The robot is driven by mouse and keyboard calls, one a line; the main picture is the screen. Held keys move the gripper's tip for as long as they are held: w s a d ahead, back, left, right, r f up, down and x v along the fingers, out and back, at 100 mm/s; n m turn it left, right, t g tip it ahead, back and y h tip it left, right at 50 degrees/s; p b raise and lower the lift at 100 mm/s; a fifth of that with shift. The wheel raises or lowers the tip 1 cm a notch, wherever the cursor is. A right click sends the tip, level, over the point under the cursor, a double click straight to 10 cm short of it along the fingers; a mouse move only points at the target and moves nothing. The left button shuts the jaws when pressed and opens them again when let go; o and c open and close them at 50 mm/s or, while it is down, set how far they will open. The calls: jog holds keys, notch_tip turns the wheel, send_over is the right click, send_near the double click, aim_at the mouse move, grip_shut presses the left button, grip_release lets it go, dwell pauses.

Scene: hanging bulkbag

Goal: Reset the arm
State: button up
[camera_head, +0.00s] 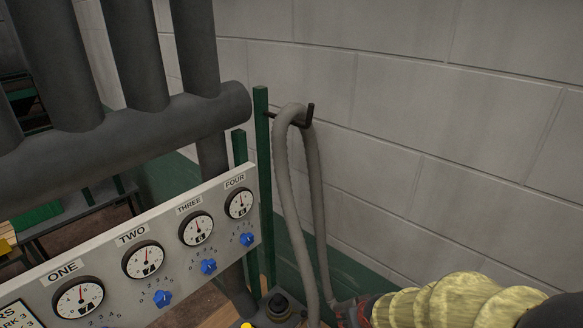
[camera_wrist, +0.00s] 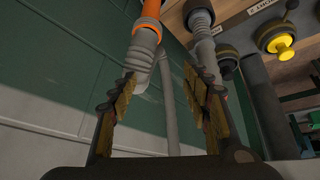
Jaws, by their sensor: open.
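My gripper (camera_wrist: 160,108) shows in the wrist view with its two yellow-padded fingers apart and nothing between them. Behind and above it, a grey ribbed hose end with an orange band (camera_wrist: 146,40) and a second grey hose connector (camera_wrist: 203,40) show; I cannot tell how far off they are. In the head view my arm, in a pale yellow ribbed sleeve (camera_head: 455,303), reaches in at the bottom right. The fingers are not clear in that view.
A grey hose (camera_head: 288,180) hangs over a dark hook (camera_head: 310,116) on a green post (camera_head: 262,180). A gauge panel (camera_head: 100,262) with blue knobs stands at left, under thick grey pipes (camera_head: 110,145). A yellow knob (camera_wrist: 284,46) is at upper right. A block wall (camera_head: 450,120) is behind.

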jog(key=s+r+m+b, duration=0.1)
jog(key=s+r+b, duration=0.2)
jog(key=s+b, duration=0.5)
jog(key=s+d+r+m+b, duration=0.1)
jog(key=s+r+b, duration=0.2)
jog(key=s+b, duration=0.6)
jog(key=shift+s+d+r, duration=0.15)
jog(key=shift+s+r, duration=0.05)
jog(key=shift+s, duration=0.95)
jog(key=shift+r, duration=0.15)
